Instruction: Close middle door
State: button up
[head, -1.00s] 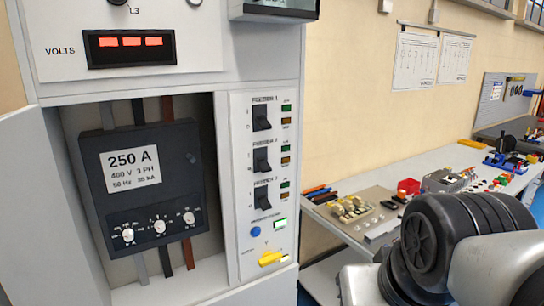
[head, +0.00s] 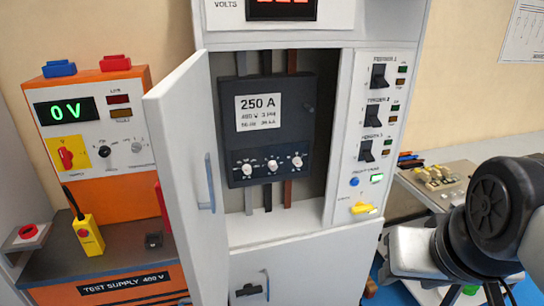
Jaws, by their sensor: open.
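The grey middle door (head: 182,180) stands open in the head view, hinged on the left of the cabinet's middle compartment and swung out toward me. My arm shows at the right edge, apart from the door.
A lower door with a dark handle (head: 248,290) is below the compartment. The feeder switch panel (head: 375,140) is to its right. An orange test supply (head: 95,115) reading 0 V stands left, close to the open door. A bench (head: 440,180) is at the right.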

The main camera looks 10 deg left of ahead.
aim_at(178, 111)
jog(key=k+j+u, duration=0.1)
jog(key=j, duration=0.25)
jog(key=k+j+u, duration=0.1)
jog(key=j, duration=0.25)
jog(key=k+j, duration=0.2)
jog(key=j, duration=0.15)
jog(key=k+j+u, duration=0.15)
jog(key=j, duration=0.25)
jog(key=i+j+z, duration=0.1)
